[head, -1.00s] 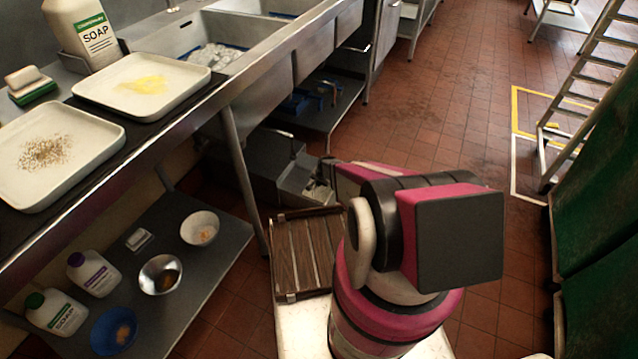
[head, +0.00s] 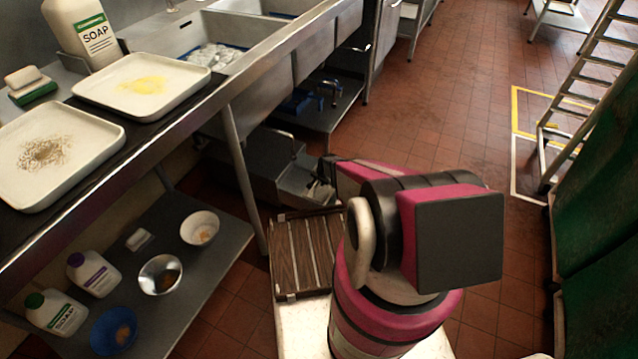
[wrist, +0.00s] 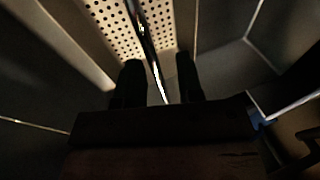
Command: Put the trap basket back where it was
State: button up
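In the wrist view a pale perforated panel (wrist: 115,32), which looks like the trap basket, lies beyond my gripper (wrist: 160,85). A thin shiny metal bar (wrist: 146,45), perhaps its handle, runs down between the two dark fingers. The fingers stand apart with the bar between them; I see gaps beside it and cannot tell any contact. In the head view an open grey metal box (head: 262,160), apparently the trap, sits on the floor under the sinks.
A lower shelf (head: 222,255) with bowls and bottles is at left, below a counter with trays (head: 60,185). A table leg (head: 243,185) stands near the box.

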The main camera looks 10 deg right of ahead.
jog(key=s+r+n+g, duration=0.1)
jog(key=s+r+n, duration=0.1)
jog(key=s+r, duration=0.5)
jog(key=s+r+n+g+h, duration=0.1)
jog(key=s+r+n, duration=0.2)
jog(key=r, duration=1.6)
jog(key=s+r+n+g, duration=0.1)
jog(key=s+r+n, duration=0.1)
jog(key=s+r, duration=0.9)
notch_tip(320, 180, up, 3)
jog(key=shift+h, duration=0.4)
jog(key=shift+d, duration=0.1)
